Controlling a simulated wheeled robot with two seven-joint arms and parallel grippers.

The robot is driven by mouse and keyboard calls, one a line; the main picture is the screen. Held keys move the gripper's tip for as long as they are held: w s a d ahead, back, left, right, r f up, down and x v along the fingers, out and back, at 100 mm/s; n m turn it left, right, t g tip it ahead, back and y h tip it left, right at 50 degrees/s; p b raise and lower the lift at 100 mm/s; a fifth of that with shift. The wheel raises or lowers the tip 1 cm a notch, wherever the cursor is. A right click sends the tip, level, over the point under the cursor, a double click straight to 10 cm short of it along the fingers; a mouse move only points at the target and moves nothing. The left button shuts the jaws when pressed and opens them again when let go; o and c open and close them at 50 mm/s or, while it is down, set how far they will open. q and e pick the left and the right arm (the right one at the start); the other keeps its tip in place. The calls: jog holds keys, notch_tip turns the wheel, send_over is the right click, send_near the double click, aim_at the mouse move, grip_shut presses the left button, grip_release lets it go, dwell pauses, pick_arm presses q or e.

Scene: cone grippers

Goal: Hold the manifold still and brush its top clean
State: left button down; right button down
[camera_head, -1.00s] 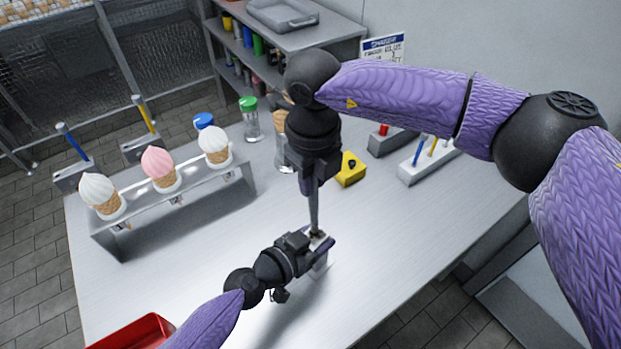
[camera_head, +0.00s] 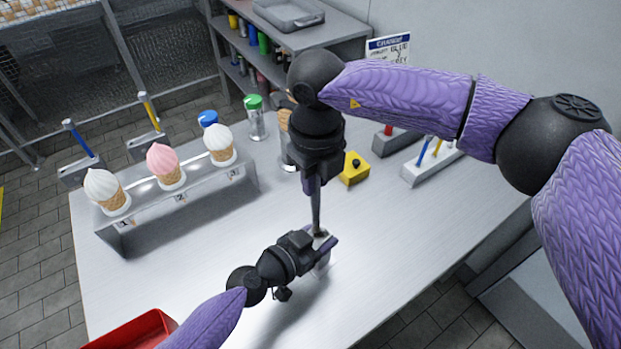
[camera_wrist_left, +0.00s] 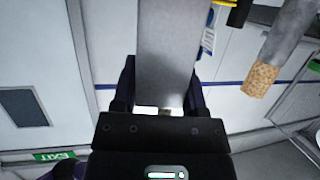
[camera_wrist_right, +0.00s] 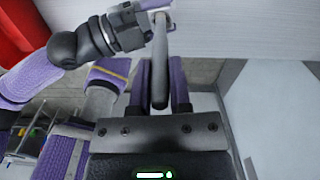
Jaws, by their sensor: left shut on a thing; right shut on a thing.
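The manifold is a small grey block (camera_head: 322,262) on the table, mostly hidden by my left gripper. My left gripper (camera_head: 325,247) is shut on it from the left; in the left wrist view the grey block (camera_wrist_left: 166,55) stands between the fingers. My right gripper (camera_head: 316,180) points down above it and is shut on the grey handle of the brush (camera_head: 316,208). The handle also shows between the fingers in the right wrist view (camera_wrist_right: 160,75). The brush's lower end is at the manifold's top; whether the bristles touch it is hard to tell.
A rack (camera_head: 185,205) with three ice cream cones stands at the left. A yellow block (camera_head: 354,170), a white holder (camera_head: 430,165) with sticks and a green-capped shaker (camera_head: 255,118) are behind. A red tray (camera_head: 140,332) sits at the front left. The table's right side is clear.

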jog(key=shift+w+d, duration=0.35)
jog(key=shift+w, duration=0.05)
jog(key=shift+s+a+r, duration=0.1)
jog(key=shift+s+a, duration=0.65)
jog(key=shift+s, duration=0.1)
jog(key=shift+w+d, duration=0.75)
jog(key=shift+w, duration=0.1)
